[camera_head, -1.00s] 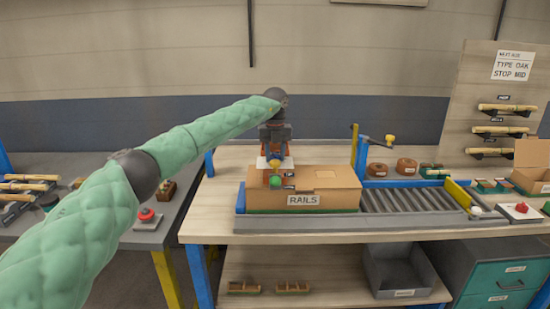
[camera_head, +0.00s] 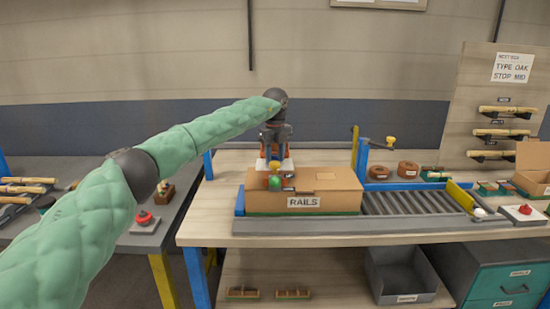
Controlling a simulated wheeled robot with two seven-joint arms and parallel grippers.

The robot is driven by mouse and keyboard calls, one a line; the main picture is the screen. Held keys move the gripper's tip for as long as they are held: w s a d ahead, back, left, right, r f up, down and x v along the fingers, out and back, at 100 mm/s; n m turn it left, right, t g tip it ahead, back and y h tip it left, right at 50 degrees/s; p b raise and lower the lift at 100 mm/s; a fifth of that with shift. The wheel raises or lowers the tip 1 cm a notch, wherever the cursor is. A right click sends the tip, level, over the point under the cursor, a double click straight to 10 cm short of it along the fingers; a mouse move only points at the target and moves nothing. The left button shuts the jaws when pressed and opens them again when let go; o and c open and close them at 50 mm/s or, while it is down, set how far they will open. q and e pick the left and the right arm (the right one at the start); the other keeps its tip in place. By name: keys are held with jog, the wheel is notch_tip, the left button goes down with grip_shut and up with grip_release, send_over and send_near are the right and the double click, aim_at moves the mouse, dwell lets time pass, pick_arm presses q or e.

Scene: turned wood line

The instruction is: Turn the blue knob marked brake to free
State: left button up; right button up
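My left gripper (camera_head: 275,157) hangs down from the dark wrist, behind the box marked RAILS and close to a small white unit (camera_head: 287,164). A yellow round part (camera_head: 275,165), a green round part (camera_head: 289,182) and a small blue part (camera_head: 275,183) show just below the gripper. The blue part may be the brake knob, but its label is too small to read and its setting cannot be told. The gripper's fingers are small and partly hidden, so I cannot tell whether they are open or shut, or touching anything. My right gripper is out of view.
The cardboard box marked RAILS (camera_head: 335,188) stands in front of the unit. A roller conveyor (camera_head: 408,202) runs to its right, with a crank with a yellow knob (camera_head: 390,141) behind. A red button (camera_head: 144,217) is on the left bench. The bench (camera_head: 210,220) left of the box is clear.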

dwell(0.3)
pick_arm(q)
jog(key=o, duration=1)
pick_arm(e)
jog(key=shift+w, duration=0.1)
pick_arm(q)
notch_tip(320, 180, up, 7)
jog(key=shift+f+b, duration=0.1)
jog(key=shift+b, duration=0.75)
jog(key=shift+r, duration=0.45)
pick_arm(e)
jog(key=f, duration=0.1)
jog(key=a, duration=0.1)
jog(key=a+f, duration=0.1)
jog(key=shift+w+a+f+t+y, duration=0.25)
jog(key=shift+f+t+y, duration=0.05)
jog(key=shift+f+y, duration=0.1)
